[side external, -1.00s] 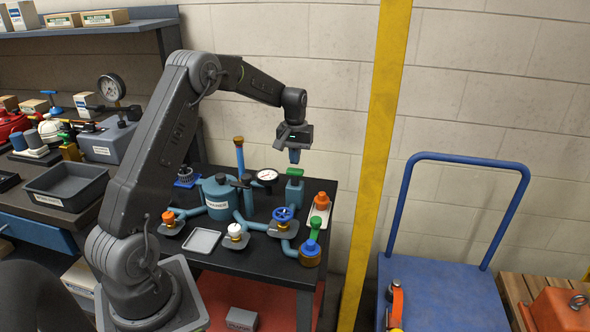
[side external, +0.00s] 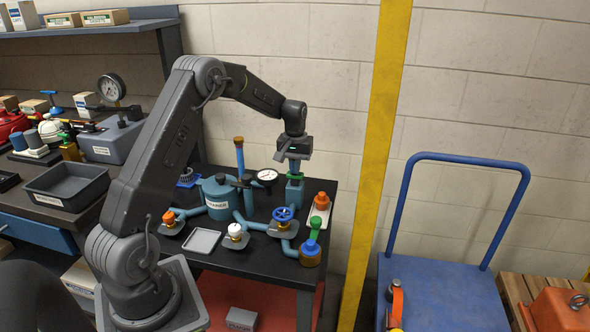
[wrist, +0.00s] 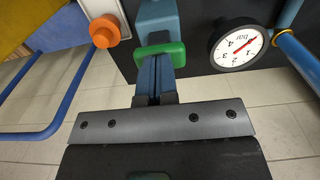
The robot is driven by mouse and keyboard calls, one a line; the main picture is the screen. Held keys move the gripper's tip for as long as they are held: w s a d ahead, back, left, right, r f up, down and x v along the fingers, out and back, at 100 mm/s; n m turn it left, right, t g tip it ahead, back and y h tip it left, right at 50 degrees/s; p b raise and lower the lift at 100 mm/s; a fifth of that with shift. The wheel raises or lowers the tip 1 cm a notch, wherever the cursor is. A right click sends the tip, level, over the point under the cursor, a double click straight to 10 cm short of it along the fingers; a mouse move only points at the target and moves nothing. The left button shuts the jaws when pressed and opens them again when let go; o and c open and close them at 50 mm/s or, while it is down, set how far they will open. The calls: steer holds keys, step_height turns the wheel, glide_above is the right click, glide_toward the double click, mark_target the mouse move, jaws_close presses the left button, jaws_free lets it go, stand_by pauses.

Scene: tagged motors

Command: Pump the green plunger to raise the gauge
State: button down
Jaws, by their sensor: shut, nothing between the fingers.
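The green plunger cap (wrist: 172,52) sits on top of a teal pump block (side external: 295,193) at the back right of the black table. My gripper (side external: 295,170) is shut and empty, pointing straight down onto the cap. In the wrist view my closed blue fingers (wrist: 158,78) meet the cap and hide part of it. In the side view the cap is mostly hidden by the fingertips and sits low on the block. The round white gauge (wrist: 238,46) has a red needle; it also shows in the side view (side external: 267,175), left of the plunger. Its exact reading is unclear.
An orange knob (side external: 321,199) stands right of the pump. A blue handwheel (side external: 283,214) and a green-topped fitting (side external: 315,222) are in front. A teal tank (side external: 218,196) and an upright post (side external: 240,155) stand left. A yellow column (side external: 377,150) rises just beyond the table.

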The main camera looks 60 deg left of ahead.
steer(key=shift+f, duration=0.55)
steer(key=shift+r, duration=2.25)
steer(key=shift+f, duration=0.15)
steer(key=shift+f, duration=2.1)
steer(key=shift+r, duration=2.25)
steer(key=shift+f, duration=0.1)
